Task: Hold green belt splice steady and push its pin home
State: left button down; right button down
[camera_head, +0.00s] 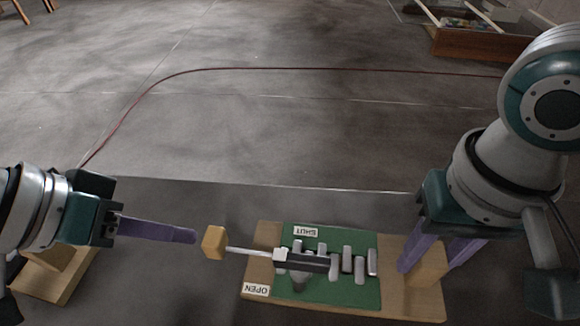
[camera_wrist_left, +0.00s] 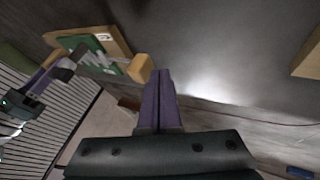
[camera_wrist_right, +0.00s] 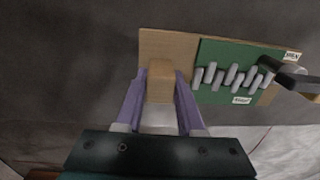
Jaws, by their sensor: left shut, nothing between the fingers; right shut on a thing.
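The green belt splice (camera_head: 332,297) is a green plate on a wooden board (camera_head: 405,302), with a row of grey knuckles and "SHUT" and "OPEN" labels. It also shows in the right wrist view (camera_wrist_right: 223,95). A pin with a pale rod (camera_head: 250,251) and wooden knob (camera_head: 214,242) sticks out at the left, its dark block at the knuckles. My left gripper (camera_head: 192,237) is shut and empty, its tips just left of the knob. My right gripper (camera_wrist_right: 160,76) is shut on the wooden block (camera_wrist_right: 160,88) at the board's right end. How deep the rod sits is hidden.
A wooden stand (camera_head: 58,283) is at the lower left, partly behind my left arm. A dark red cable (camera_head: 300,69) curves over the grey floor. A wooden crate (camera_head: 470,45) stands at the far upper right. The space beyond the splice is clear.

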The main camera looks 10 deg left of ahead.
pick_arm(q)
jog(key=shift+d, duration=0.4)
send_near(265, 248)
jog(key=x, duration=0.4)
jog(key=shift+d+f, duration=0.1)
jog(key=shift+f, duration=0.05)
pick_arm(e)
jog(key=shift+a, duration=0.1)
pick_arm(q)
jog(key=a, duration=0.3)
jog(key=a+r, duration=0.1)
jog(key=a, duration=0.1)
jog(key=shift+s, duration=0.15)
jog(key=v, duration=0.8)
jog(key=shift+r, duration=0.25)
jog(key=shift+s+a, duration=0.1)
jog(key=shift+s, duration=0.05)
